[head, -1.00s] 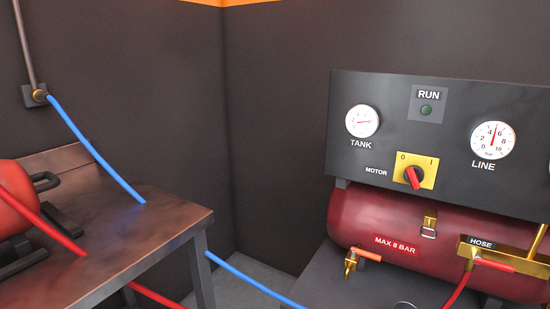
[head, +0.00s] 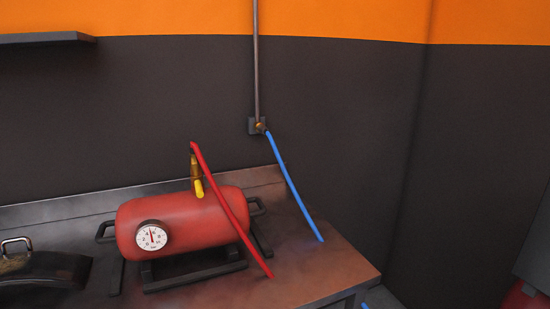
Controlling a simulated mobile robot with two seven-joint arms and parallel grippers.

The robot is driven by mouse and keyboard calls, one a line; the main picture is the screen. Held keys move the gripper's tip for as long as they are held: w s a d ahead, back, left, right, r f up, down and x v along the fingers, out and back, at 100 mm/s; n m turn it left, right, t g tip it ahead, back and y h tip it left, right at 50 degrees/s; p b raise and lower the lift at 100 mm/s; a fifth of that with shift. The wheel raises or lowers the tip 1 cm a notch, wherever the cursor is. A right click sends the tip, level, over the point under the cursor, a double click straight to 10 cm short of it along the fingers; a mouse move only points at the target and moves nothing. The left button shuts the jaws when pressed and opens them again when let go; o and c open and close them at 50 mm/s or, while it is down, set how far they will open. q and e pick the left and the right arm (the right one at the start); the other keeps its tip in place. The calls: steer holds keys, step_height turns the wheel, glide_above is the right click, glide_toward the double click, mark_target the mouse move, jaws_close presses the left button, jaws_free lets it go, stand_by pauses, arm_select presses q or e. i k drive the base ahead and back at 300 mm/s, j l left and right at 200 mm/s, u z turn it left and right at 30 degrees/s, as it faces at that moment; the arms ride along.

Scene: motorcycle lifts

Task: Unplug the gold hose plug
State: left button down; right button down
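A gold fitting (head: 194,166) stands upright on top of a small red tank (head: 175,225), with a yellow piece (head: 199,188) at its base. A red hose (head: 222,196) starts at the fitting's top and slants down to the right, in front of the tank. How the hose joins the fitting is too small to tell. Another small gold fitting (head: 260,127) is on the wall, where a blue hose (head: 292,185) meets a grey pipe. I cannot tell which one is the gold hose plug. Neither of my grippers is in view.
The tank, with a round gauge (head: 151,236) and black handles, rests on a brown workbench (head: 310,262). A dark curved object with a metal handle (head: 35,272) is at the left. A shelf (head: 45,39) is above. The bench's right end is mostly clear.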

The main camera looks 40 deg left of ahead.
mark_target(195, 170)
steer(key=u, duration=1.65)
